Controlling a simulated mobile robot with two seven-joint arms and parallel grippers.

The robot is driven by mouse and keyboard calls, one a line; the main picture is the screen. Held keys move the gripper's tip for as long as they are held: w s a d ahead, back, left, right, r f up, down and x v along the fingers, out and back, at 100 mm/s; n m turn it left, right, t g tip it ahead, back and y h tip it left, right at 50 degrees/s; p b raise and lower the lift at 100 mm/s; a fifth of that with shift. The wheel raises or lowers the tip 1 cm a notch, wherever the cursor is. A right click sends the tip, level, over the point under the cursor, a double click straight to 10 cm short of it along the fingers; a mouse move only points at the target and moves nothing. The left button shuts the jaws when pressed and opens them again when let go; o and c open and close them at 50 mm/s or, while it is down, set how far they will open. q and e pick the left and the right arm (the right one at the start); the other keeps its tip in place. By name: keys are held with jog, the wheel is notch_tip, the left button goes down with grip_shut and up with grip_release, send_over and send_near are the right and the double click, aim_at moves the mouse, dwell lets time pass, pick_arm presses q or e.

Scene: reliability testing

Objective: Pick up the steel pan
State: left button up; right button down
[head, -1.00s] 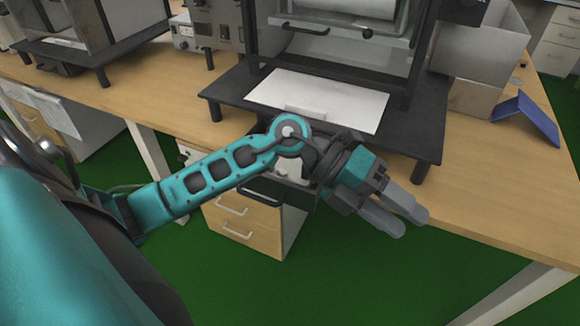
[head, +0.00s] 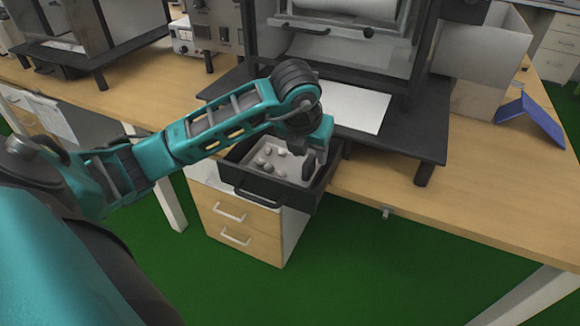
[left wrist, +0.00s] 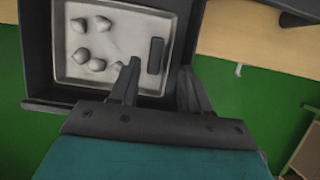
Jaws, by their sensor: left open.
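The steel pan (head: 273,159) is a shallow, light grey square tray inside an open dark drawer (head: 255,189). In the left wrist view the pan (left wrist: 122,42) holds several rounded grey pieces and a dark oblong block (left wrist: 155,56) near its right side. My left gripper (head: 314,163) points down at the pan's right side. In the left wrist view this gripper (left wrist: 160,66) is open, one finger over the pan and the other over the drawer's right edge. The pan's right rim lies between the fingers. Contact cannot be told. My right gripper is not in view.
A dark equipment stand (head: 400,140) with a white plate (head: 358,106) on it rises just behind the drawer. The wooden bench (head: 470,200) is clear to the right, up to a blue folded object (head: 530,112). Wooden drawers (head: 235,222) lie below.

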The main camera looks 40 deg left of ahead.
aim_at(312, 160)
pick_arm(q)
jog(key=x, duration=0.5)
jog(key=shift+b, duration=0.3)
jog(key=shift+w+f, duration=0.15)
jog(key=shift+f, duration=0.1)
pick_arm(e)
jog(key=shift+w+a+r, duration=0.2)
pick_arm(q)
jog(key=shift+c, duration=0.3)
grip_shut()
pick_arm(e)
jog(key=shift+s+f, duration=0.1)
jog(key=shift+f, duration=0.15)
pick_arm(q)
jog(key=shift+r, duration=0.1)
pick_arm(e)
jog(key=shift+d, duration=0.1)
